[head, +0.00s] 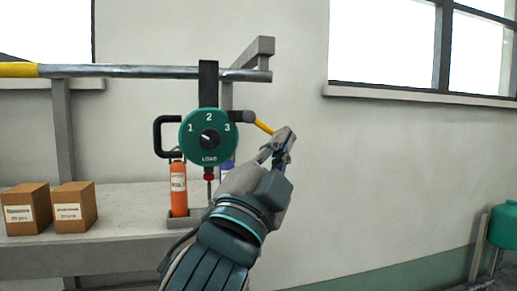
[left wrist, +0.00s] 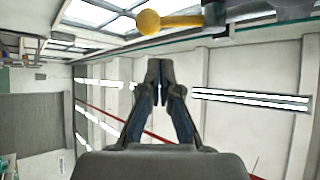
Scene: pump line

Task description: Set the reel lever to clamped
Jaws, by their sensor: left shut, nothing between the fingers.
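A green round dial (head: 208,138) marked 1, 2, 3 and LOAD hangs from the metal rail. A dark stub on its right carries a short yellow lever (head: 263,126), which points right and slightly down. In the left wrist view the yellow lever (left wrist: 180,21) ends in a round yellow knob (left wrist: 148,22). My left gripper (head: 285,138) is at the lever's outer end and hides the knob in the head view. In the left wrist view its fingertips (left wrist: 160,64) are together and empty, with the knob apart from them in the picture. My right gripper is not in view.
A black loop handle (head: 158,137) is left of the dial. An orange cylinder (head: 179,188) stands below it on the grey bench (head: 125,195), with two brown boxes (head: 74,207) further left. The rail (head: 150,71) runs above. The wall right of my gripper is clear.

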